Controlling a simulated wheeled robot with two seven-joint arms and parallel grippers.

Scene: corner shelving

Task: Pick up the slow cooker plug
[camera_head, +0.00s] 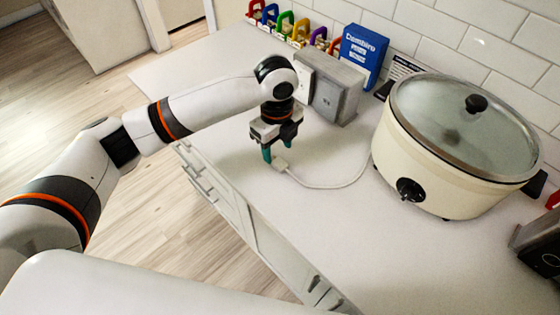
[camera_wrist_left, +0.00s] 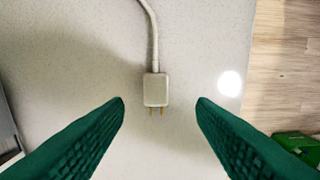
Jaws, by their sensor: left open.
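The slow cooker plug (camera_head: 281,164) is a small white block at the end of a white cord, lying on the counter. In the left wrist view the plug (camera_wrist_left: 156,90) sits between my two green fingertips, a gap on either side, its two prongs pointing down the picture. My left gripper (camera_head: 273,150) is open and points down over the plug; it also shows in the left wrist view (camera_wrist_left: 160,105). The cord (camera_head: 335,186) curves right to the cream slow cooker (camera_head: 440,155) with a glass lid. My right gripper is not in view.
A grey box with a wall-type outlet (camera_head: 336,92) stands just behind my left gripper. A blue box (camera_head: 362,53) and several coloured items stand along the tiled wall. The counter (camera_head: 300,230) is clear in front; its edge lies close on the left.

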